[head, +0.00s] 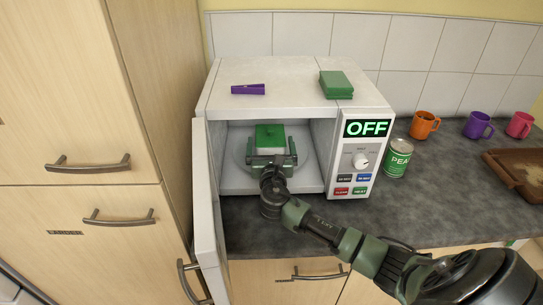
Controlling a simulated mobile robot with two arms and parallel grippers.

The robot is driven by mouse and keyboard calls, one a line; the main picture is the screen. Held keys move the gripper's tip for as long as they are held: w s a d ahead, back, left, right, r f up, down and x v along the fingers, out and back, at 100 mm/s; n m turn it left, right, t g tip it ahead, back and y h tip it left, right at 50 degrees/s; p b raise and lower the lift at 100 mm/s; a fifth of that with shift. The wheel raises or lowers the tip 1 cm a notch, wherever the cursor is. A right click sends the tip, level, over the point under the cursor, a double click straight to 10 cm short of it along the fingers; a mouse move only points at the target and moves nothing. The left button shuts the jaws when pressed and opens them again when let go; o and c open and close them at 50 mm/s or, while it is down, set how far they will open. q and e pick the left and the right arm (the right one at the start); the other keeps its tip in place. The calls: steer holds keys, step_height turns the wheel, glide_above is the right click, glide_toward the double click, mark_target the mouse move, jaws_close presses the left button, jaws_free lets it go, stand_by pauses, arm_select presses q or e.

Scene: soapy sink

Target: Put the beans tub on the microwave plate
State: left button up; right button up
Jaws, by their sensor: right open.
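My right gripper (272,159) reaches in through the opening and is open, right at the front of the tub. It hides the tub's lower front, so I cannot tell whether the fingers touch it. My left gripper is out of view.
The microwave door (207,215) stands open at the left. A purple clip-like object (248,89) and a green box (336,85) lie on top. A peas can (398,158), orange mug (425,125), purple mug (478,125), pink mug (520,124) and brown tray (519,171) are to the right.

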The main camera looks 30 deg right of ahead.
steer(key=v, duration=0.7)
steer(key=shift+b, duration=0.35)
